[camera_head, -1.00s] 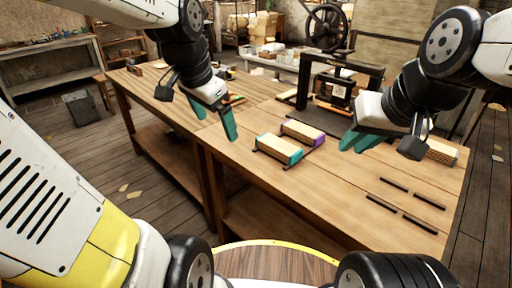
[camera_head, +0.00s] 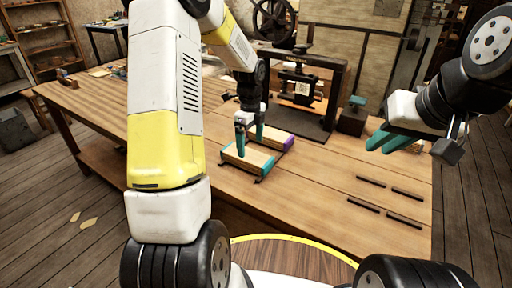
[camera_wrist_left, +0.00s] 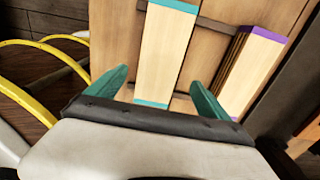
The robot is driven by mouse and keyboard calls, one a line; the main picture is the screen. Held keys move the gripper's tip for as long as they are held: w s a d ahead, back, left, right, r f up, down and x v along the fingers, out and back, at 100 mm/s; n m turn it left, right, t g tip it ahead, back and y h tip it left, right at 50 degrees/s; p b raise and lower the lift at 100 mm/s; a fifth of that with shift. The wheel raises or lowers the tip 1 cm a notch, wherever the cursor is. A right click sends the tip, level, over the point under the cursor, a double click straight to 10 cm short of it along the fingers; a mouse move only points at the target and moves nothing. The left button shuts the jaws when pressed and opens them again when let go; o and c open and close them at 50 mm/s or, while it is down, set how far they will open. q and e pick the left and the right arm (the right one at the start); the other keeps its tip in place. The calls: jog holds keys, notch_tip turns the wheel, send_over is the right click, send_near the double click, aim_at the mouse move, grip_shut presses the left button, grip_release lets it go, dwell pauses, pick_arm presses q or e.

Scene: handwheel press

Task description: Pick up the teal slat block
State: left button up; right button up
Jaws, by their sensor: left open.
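The teal slat block (camera_head: 248,160), a pale wooden block with teal ends, lies on the workbench. My left gripper (camera_head: 250,138) is open and points down over it. In the left wrist view the teal slat block (camera_wrist_left: 165,55) runs between the two spread teal fingers of my left gripper (camera_wrist_left: 158,92), with gaps on both sides. A similar block with purple ends (camera_head: 279,139) lies just right of it; it also shows in the left wrist view (camera_wrist_left: 250,68). My right gripper (camera_head: 394,142) hangs empty over the right of the bench; its finger gap is unclear.
Dark strips (camera_head: 370,181) are fixed to the bench (camera_head: 310,205) at the front right. The handwheel press (camera_head: 300,84) stands behind the blocks, with a dark box with a teal top (camera_head: 352,116) beside it. The left part of the bench is mostly clear.

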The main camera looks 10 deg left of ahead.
aim_at(249, 155)
pick_arm(q)
jog(key=f, duration=0.4)
jog(key=shift+a+f, duration=0.25)
jog(key=shift+f, duration=0.05)
jog(key=c, duration=1.8)
